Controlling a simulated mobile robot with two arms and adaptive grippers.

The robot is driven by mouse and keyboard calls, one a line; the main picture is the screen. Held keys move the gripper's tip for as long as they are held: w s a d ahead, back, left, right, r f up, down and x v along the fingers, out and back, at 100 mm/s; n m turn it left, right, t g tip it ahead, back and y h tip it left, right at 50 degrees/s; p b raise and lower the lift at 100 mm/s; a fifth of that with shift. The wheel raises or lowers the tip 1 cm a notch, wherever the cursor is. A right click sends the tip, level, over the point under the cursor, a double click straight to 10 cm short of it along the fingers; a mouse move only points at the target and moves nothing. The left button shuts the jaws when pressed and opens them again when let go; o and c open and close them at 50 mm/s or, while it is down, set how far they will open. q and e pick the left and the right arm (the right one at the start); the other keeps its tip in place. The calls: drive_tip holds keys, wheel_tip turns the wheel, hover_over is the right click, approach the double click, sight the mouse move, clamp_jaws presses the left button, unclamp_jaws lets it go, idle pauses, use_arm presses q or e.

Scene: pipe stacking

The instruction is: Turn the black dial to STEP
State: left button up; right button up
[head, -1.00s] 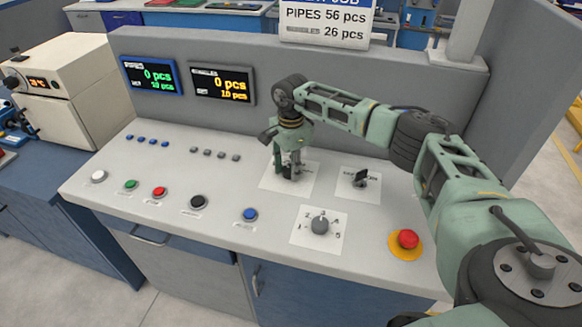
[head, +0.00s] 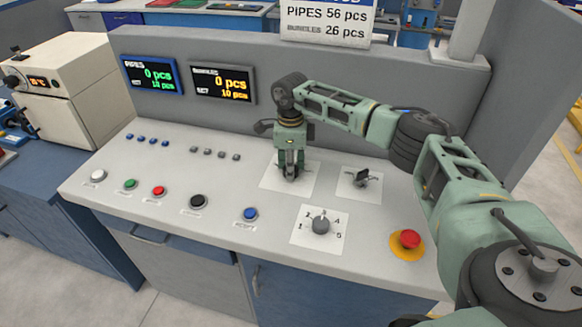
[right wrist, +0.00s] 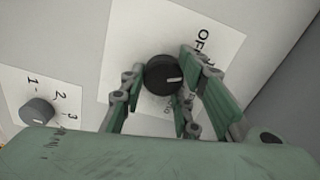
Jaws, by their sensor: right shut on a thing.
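The black dial (right wrist: 163,74) is round with a white line mark and sits on a white label plate (right wrist: 120,65) on the console. In the right wrist view it lies between the two fingers of my right gripper (right wrist: 158,82), and its mark points to the right. Some lettering shows beside it, partly covered by a finger; I cannot read STEP. In the head view my right gripper (head: 291,172) points down over this plate, shut on the dial and hiding most of it. My left gripper is not in view.
A black-handled switch (head: 362,178) stands right of the gripper. A grey numbered knob (head: 320,224) and a red emergency button (head: 409,239) are nearer the front. Several push buttons line the left. Two displays (head: 222,83) hang on the back panel (head: 270,60).

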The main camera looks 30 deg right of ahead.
drive_tip(key=m, duration=0.4)
drive_tip(key=shift+s+a+f+m, duration=0.2)
drive_tip(key=shift+a+m, duration=0.05)
drive_tip(key=shift+m, duration=0.05)
drive_tip(key=shift+w+a+m, duration=0.1)
drive_tip(key=shift+m, duration=2.2)
drive_tip(key=o, duration=1)
drive_tip(key=shift+w+a, duration=0.1)
drive_tip(key=shift+r, duration=0.1)
drive_tip(key=shift+r, duration=0.1)
drive_tip(key=shift+w+d+r, duration=0.1)
drive_tip(key=shift+d+r, duration=0.1)
wheel_tip(320, 180, up, 12)
drive_tip(key=shift+a+f, duration=0.1)
drive_tip(key=shift+f, duration=0.15)
